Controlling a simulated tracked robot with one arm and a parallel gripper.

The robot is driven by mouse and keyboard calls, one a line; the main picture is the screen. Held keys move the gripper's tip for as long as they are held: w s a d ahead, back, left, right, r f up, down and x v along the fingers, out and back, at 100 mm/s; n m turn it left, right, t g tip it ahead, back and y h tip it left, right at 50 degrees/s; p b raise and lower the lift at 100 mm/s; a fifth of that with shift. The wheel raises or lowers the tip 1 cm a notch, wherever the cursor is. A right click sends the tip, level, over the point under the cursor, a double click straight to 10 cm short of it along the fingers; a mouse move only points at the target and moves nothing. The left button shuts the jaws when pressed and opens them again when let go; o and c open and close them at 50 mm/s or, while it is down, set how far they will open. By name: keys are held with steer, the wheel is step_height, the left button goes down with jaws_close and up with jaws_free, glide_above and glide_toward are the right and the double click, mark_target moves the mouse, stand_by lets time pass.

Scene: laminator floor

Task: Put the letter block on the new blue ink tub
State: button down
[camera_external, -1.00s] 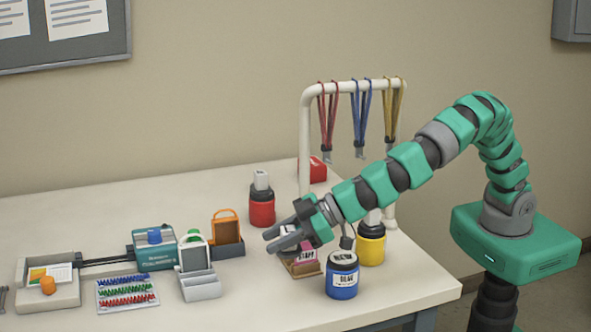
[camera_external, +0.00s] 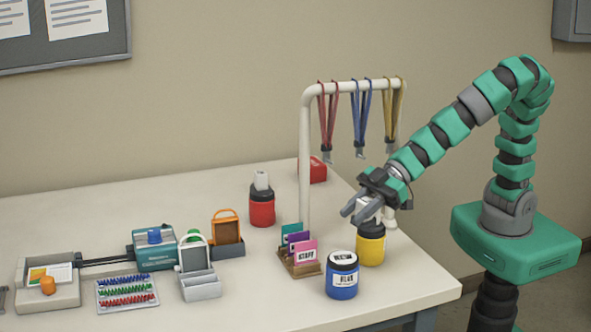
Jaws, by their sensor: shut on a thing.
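The blue ink tub (camera_external: 342,282) stands near the table's front right edge, with a dark lid and a white label on top that seems to read NEW. A yellow tub (camera_external: 371,247) stands just behind it to the right. A white block (camera_external: 368,209), which I take for the letter block, is at the yellow tub's top. My gripper (camera_external: 357,210) is at that block and shut on it, above and behind the blue tub. The fingers partly hide the block, and its letter cannot be read. I cannot tell whether it still touches the yellow tub.
A card rack (camera_external: 303,269) stands left of the blue tub. A red tub (camera_external: 262,208) with a white piece on top is further back. A white rail (camera_external: 304,150) with hanging lanyards stands behind my gripper.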

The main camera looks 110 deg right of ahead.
steer(key=s+n+y, duration=0.1)
steer(key=s+y, duration=0.1)
steer(key=s, duration=0.7)
steer(key=b, duration=0.1)
glide_above(334, 257)
steer(key=s, duration=0.1)
steer(key=shift+d+f+g, duration=0.15)
steer(key=shift+f+g, duration=0.15)
steer(key=shift+f, duration=0.35)
steer(key=shift+w+r, duration=0.1)
steer(key=shift+w, duration=0.3)
steer(key=shift+f+b, duration=1.35)
steer(key=shift+f, duration=0.5)
steer(key=c, duration=1.1)
jaws_free()
